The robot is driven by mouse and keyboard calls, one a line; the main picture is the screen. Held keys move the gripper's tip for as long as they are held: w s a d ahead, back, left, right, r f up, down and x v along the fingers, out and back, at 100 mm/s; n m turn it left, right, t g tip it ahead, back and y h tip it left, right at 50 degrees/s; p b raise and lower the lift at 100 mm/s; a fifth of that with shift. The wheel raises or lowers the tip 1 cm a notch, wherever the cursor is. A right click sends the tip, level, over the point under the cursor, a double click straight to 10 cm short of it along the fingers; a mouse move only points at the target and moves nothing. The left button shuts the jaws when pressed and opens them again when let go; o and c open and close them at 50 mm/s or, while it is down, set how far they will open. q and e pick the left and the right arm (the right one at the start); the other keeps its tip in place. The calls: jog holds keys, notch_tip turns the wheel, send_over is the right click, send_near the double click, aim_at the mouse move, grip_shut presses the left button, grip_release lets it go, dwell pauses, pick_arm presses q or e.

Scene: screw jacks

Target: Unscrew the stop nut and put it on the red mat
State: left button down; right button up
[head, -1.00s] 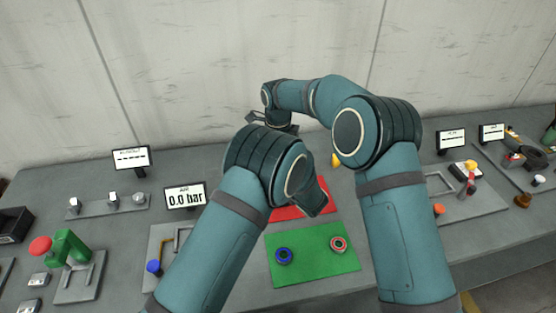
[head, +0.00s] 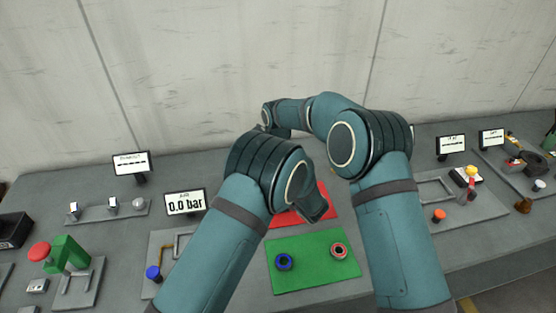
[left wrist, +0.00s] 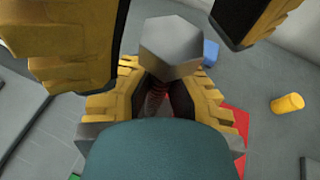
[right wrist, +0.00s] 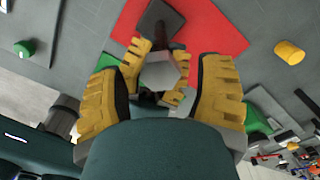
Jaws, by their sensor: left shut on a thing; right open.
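In the right wrist view a grey hexagonal stop nut (right wrist: 160,72) faces the camera; it also shows in the left wrist view (left wrist: 170,46). My left gripper (left wrist: 155,84) is shut on the dark, reddish threaded screw (left wrist: 155,100) below the nut. My right gripper (right wrist: 161,88) is open, with one finger on each side of the nut; whether they touch it I cannot tell. The red mat (right wrist: 216,42) lies below, and in the head view (head: 290,217) it is partly hidden by my left arm. Both grippers are hidden behind my arms in the head view.
A green mat (head: 312,270) with a blue ring (head: 284,262) and a red ring (head: 339,250) lies in front of the red mat. A yellow cylinder (right wrist: 289,52) stands beside the red mat.

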jog(key=shift+f, duration=0.4)
grip_shut()
jog(key=n, duration=0.3)
dwell(0.3)
